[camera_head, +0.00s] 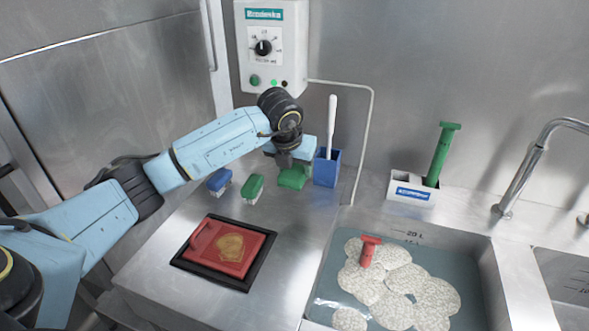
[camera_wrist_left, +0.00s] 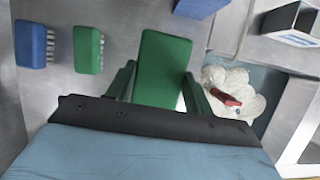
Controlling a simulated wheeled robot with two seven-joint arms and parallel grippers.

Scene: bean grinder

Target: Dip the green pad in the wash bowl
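My left gripper (camera_head: 290,158) points down over a green pad (camera_head: 293,178) near the back of the steel counter. In the left wrist view the same green pad (camera_wrist_left: 160,68) lies between the two fingers of the gripper (camera_wrist_left: 158,82), which look shut against its sides. Whether its underside touches the counter is hard to tell. A second green pad (camera_head: 253,188) stands to its left. The wash bowl (camera_head: 465,265) is a water-filled basin at the front right, with pale speckled foam patches and a red-handled thing (camera_head: 368,250) in it. My right gripper is not in view.
A blue pad (camera_head: 219,181) stands at the left. A blue holder with a white-handled tool (camera_head: 326,168) stands close to the right of my gripper. A red board in a black tray (camera_head: 226,250) lies in front. A white holder (camera_head: 411,190) and tap (camera_head: 528,165) are behind the basin.

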